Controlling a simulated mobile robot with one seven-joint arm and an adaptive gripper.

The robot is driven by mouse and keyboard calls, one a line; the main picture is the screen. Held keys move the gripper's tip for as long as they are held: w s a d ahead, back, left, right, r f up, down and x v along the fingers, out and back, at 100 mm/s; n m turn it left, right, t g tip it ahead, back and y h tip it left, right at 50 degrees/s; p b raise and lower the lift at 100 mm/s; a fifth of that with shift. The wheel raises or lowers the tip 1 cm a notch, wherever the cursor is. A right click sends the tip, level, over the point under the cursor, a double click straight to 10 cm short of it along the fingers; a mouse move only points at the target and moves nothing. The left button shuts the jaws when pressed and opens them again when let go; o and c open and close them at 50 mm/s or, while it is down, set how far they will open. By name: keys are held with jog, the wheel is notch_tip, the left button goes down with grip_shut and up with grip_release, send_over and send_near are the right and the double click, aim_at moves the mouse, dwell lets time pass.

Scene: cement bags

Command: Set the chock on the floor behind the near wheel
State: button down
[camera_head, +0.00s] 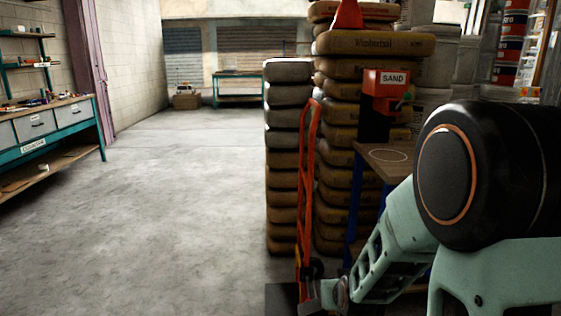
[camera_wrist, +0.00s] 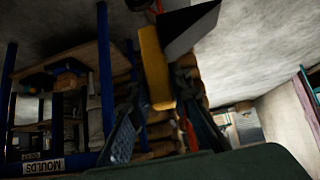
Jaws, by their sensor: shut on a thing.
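In the wrist view a yellow block (camera_wrist: 154,65), which looks like the chock, sits between the fingers of my gripper (camera_wrist: 157,108). My gripper is shut on it. A dark wedge-like shape with a pale face (camera_wrist: 190,30) shows beside the block; I cannot tell whether it is part of it. In the head view my gripper (camera_head: 325,296) is low at the bottom, close to the orange hand truck (camera_head: 307,190). The hand truck's dark wheel (camera_head: 316,268) shows just above my gripper. The chock cannot be made out in the head view.
A tall stack of bags (camera_head: 288,150) stands against the hand truck, with more bags (camera_head: 375,45) to its right. A wooden-topped stand (camera_head: 390,160) is close to my arm. Open concrete floor (camera_head: 170,200) lies to the left, before a workbench (camera_head: 50,125).

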notch_tip(320, 180, up, 34)
jog(key=p, duration=3.2)
jog(key=shift+f, duration=0.25)
